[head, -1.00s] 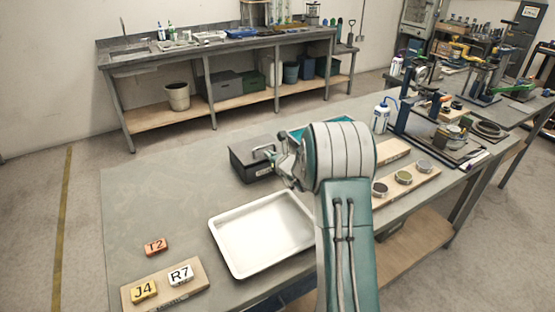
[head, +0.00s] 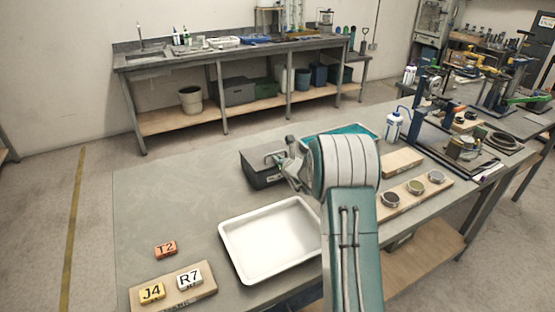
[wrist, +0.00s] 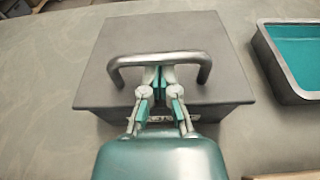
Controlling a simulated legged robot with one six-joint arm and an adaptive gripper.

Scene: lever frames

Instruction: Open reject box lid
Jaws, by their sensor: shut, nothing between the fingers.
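The reject box (head: 262,176) is a dark grey box on the table, left of my arm in the head view. Its flat lid (wrist: 190,35) fills the middle of the wrist view and lies closed. A metal bar handle (wrist: 160,59) stands on the lid near its front edge. My gripper (wrist: 159,72) is at the middle of this handle with its fingertips close together, and nothing shows between them. I cannot tell whether the fingers touch the bar. In the head view my gripper (head: 287,160) is partly hidden by my wrist.
A teal-lined tray (wrist: 292,55) stands right of the box. An empty white tray (head: 268,240) lies in front. Round tins (head: 413,187) on a board and a wash bottle (head: 393,126) are to the right. The table left of the box is clear.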

